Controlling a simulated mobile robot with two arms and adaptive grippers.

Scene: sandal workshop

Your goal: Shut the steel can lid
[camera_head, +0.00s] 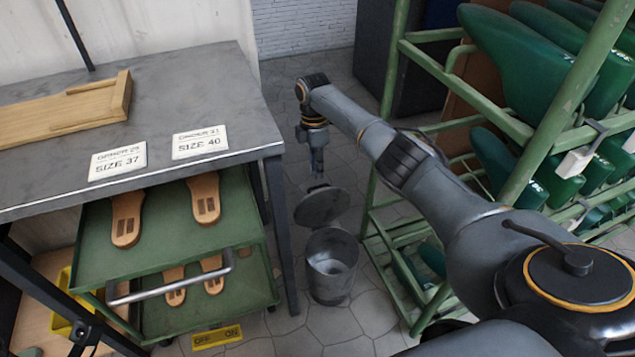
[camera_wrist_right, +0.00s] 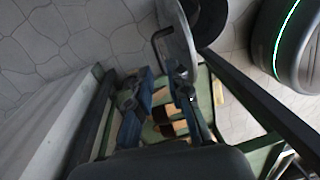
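The steel can (camera_head: 331,268) stands on the floor between the table and the green rack, with its top open. Its round lid (camera_head: 322,206) stands raised and tilted above the can's far rim. My right gripper (camera_head: 317,168) points down just above the lid's far edge. In the right wrist view, the lid (camera_wrist_right: 182,38) shows as a pale, narrow disc with a dark bent handle, beyond the fingertips of my right gripper (camera_wrist_right: 163,78). The fingers are apart with nothing seen between them; contact with the lid is unclear. My left gripper is not in view.
The grey metal table (camera_head: 215,95) and a green cart (camera_head: 165,225) with sandal soles stand left of the can. A green rack (camera_head: 520,185) holding dark green shoe forms stands to the right. The floor in front of the can is clear.

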